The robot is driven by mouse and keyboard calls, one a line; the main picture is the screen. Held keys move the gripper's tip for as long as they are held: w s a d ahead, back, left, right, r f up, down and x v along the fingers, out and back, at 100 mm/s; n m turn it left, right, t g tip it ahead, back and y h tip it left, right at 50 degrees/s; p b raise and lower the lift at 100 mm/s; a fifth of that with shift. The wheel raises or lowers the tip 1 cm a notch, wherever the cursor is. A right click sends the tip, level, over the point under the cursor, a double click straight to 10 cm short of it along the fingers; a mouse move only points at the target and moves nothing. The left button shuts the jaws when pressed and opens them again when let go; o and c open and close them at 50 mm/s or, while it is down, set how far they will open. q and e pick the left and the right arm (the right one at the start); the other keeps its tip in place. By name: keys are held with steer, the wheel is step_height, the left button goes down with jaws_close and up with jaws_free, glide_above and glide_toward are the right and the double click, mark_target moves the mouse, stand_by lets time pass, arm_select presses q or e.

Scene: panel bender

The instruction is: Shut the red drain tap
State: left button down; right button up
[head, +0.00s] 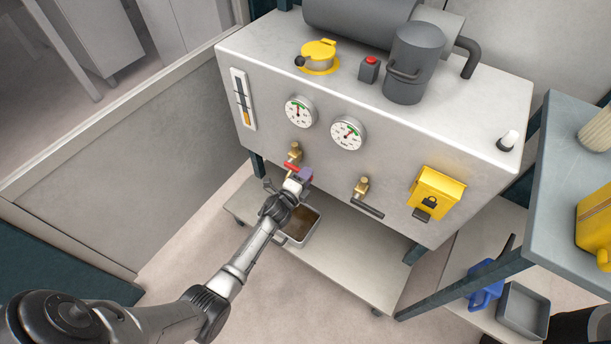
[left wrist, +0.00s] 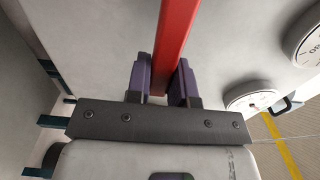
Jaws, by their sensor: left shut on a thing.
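The red drain tap's brass body (head: 294,153) sticks out of the front of the grey tank, below the left gauge. Its red lever (head: 290,167) shows just under the brass, partly hidden by my gripper. My left gripper (head: 301,177) is at the lever. In the left wrist view the red lever (left wrist: 175,45) runs up between the two purple fingers of my left gripper (left wrist: 163,82), which are shut on it. The brass body is out of sight in that view. My right gripper is not in view.
A second brass tap (head: 361,186) with a dark lever is to the right, then a yellow lock box (head: 436,193). A tray (head: 299,226) with brown liquid stands below on the lower shelf (head: 350,262). A side bench (head: 566,170) stands at right.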

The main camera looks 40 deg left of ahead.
arm_select(q)
steer(key=c, duration=1)
jaws_free()
steer(key=shift+f, duration=0.1)
steer(key=s+d+p, duration=0.1)
steer(key=s+p, duration=0.3)
steer(key=s, duration=0.9)
steer(key=shift+s+d, duration=0.2)
steer(key=shift+s, duration=0.2)
